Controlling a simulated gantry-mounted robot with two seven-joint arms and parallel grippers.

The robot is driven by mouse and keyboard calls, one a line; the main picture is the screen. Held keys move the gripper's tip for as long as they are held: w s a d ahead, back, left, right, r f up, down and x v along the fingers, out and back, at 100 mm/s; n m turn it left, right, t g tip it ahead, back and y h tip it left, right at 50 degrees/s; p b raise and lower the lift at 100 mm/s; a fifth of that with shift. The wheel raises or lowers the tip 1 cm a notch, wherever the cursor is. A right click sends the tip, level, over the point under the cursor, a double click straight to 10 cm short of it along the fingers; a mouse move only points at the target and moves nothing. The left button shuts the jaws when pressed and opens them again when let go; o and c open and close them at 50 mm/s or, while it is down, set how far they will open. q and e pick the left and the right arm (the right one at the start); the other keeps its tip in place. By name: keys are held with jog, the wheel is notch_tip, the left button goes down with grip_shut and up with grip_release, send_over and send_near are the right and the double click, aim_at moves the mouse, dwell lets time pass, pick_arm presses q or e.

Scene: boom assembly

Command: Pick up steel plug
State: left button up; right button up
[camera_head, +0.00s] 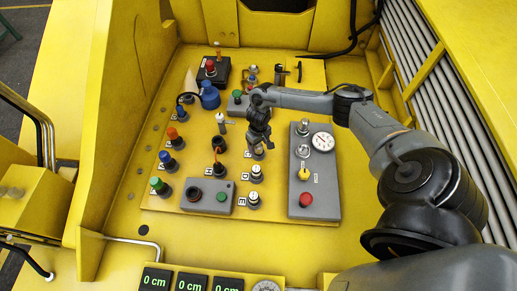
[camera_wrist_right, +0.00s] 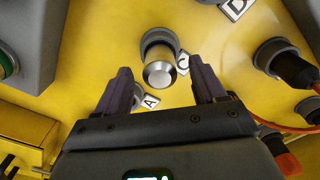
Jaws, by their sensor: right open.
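The steel plug (camera_wrist_right: 160,70) is a short bright metal cylinder in a grey round socket on the yellow panel, seen in the right wrist view. My right gripper (camera_wrist_right: 163,88) is open, with its two dark fingers on either side of the plug in that picture and clear space between them. The plug is not gripped. In the head view my right gripper (camera_head: 260,143) points down over the middle of the panel and hides much of what is below it. My left gripper is not in view.
A grey gauge panel (camera_head: 315,185) stands right of my right gripper. A black plug with an orange part (camera_head: 218,146) is to its left, and white-topped plugs (camera_head: 256,173) are below it in the picture. A grey box (camera_head: 207,196) sits at lower left.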

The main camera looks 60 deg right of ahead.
jog(key=shift+f, duration=0.85)
grip_shut()
jog(key=shift+r, duration=0.15)
